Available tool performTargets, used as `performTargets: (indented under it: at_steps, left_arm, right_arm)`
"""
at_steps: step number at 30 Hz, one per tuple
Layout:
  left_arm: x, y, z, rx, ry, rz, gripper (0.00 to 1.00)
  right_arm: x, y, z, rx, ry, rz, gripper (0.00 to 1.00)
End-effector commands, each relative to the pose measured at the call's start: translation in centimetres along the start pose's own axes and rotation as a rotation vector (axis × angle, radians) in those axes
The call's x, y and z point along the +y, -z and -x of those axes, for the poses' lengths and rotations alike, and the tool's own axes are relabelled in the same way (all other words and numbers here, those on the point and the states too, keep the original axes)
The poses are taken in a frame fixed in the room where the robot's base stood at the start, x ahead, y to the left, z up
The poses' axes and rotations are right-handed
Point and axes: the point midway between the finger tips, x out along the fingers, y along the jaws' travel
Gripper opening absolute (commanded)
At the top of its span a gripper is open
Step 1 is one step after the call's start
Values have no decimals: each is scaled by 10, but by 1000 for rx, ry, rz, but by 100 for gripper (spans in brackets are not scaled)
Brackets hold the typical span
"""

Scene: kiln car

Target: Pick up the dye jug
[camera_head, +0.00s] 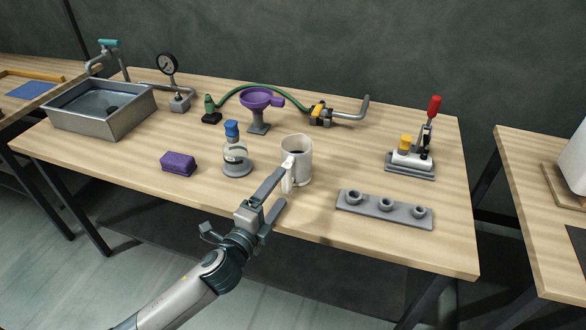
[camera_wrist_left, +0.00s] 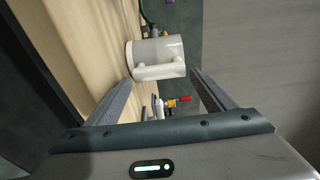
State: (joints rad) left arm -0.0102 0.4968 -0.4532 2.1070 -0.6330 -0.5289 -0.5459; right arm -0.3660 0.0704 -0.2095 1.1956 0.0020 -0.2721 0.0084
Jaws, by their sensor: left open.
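The dye jug (camera_head: 300,154) is a white cylindrical jug with a handle, standing upright near the front middle of the wooden table. Its handle (camera_head: 289,172) points toward my left gripper (camera_head: 284,187). The left gripper is open and empty. One finger reaches close to the handle in the head view; whether it touches cannot be told. In the left wrist view the jug (camera_wrist_left: 157,50) lies ahead, with its handle (camera_wrist_left: 160,72) between the two spread fingers. My right gripper is not in view.
A grey holder with cups (camera_head: 385,210) lies to the right. A red-handled clamp (camera_head: 412,160) stands at right.

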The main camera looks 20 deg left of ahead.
Motion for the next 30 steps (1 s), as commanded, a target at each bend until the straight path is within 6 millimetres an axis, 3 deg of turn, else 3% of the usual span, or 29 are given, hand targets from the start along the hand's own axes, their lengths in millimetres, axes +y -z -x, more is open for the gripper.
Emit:
performTargets:
  at_steps: [13, 29, 30]
  left_arm:
    - [0, 1, -47, 0, 0, 1, 77]
    - [1, 1, -49, 0, 0, 0, 77]
    - [1, 1, -49, 0, 0, 0, 67]
  right_arm:
    - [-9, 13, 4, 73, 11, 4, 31]
    - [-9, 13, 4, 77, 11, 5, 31]
    - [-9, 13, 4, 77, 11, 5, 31]
